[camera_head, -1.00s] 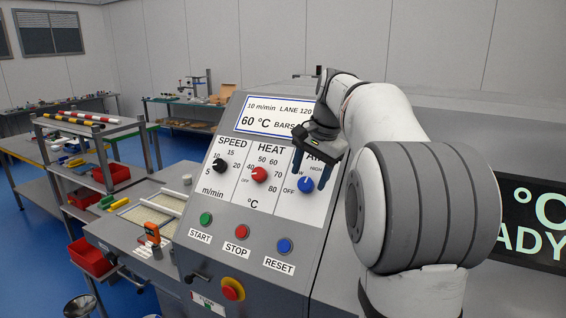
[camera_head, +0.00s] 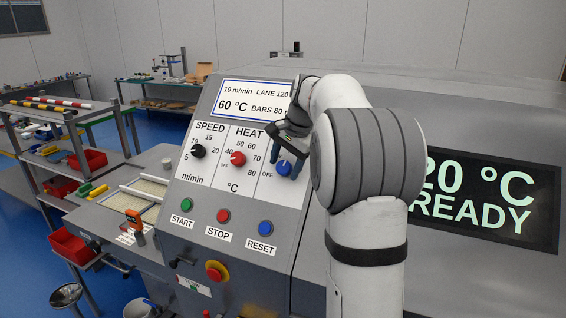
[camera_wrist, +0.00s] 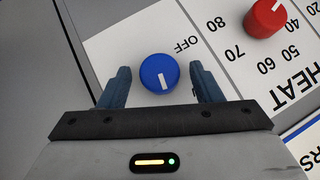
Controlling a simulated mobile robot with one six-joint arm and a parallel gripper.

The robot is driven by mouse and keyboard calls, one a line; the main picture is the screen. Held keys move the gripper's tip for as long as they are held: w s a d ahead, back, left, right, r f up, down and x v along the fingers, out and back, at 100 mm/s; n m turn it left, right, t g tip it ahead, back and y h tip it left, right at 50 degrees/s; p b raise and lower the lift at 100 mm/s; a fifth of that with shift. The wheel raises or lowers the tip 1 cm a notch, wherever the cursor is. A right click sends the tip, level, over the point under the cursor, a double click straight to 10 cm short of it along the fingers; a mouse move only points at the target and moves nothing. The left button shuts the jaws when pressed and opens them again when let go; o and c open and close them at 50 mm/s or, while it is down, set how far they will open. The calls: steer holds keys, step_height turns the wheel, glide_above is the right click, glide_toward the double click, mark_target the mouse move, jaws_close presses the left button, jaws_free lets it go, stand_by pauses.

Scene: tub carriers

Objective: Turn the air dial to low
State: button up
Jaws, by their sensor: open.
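The blue air dial (camera_head: 284,167) is on the sloped control panel, right of the red heat dial (camera_head: 238,159). In the wrist view the air dial (camera_wrist: 159,73) shows whole, with a white pointer mark towards the bottom of that picture, away from the printed OFF. My gripper (camera_wrist: 158,84) is open, with one blue-grey finger on each side of the dial and a visible gap to both. In the head view my gripper (camera_head: 287,158) is at the dial, and my arm hides most of the AIR label and scale. The LOW mark is not visible.
The black speed dial (camera_head: 198,151) is further left. Green start (camera_head: 187,205), red stop (camera_head: 223,215) and blue reset (camera_head: 265,228) buttons sit below the dials. A red emergency knob (camera_head: 215,271) is lower down. A large READY display (camera_head: 485,200) stands to the right.

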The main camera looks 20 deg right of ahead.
steer(key=shift+c, duration=0.3)
steer(key=c, duration=0.9)
steer(key=shift+a, duration=0.15)
steer(key=shift+c, duration=0.2)
steer(key=shift+r, duration=0.1)
steer(key=n+g, duration=0.1)
steer(key=n+g+h, duration=0.2)
steer(key=n, duration=0.1)
steer(key=shift+w+a+r, duration=0.1)
steer(key=shift+w+r, duration=0.05)
steer(key=shift+w, duration=0.15)
steer(key=n+h, duration=0.1)
steer(key=n+g+h, duration=0.2)
steer(key=n+h, duration=0.1)
steer(key=shift+w+a, duration=0.15)
steer(key=shift+a, duration=0.1)
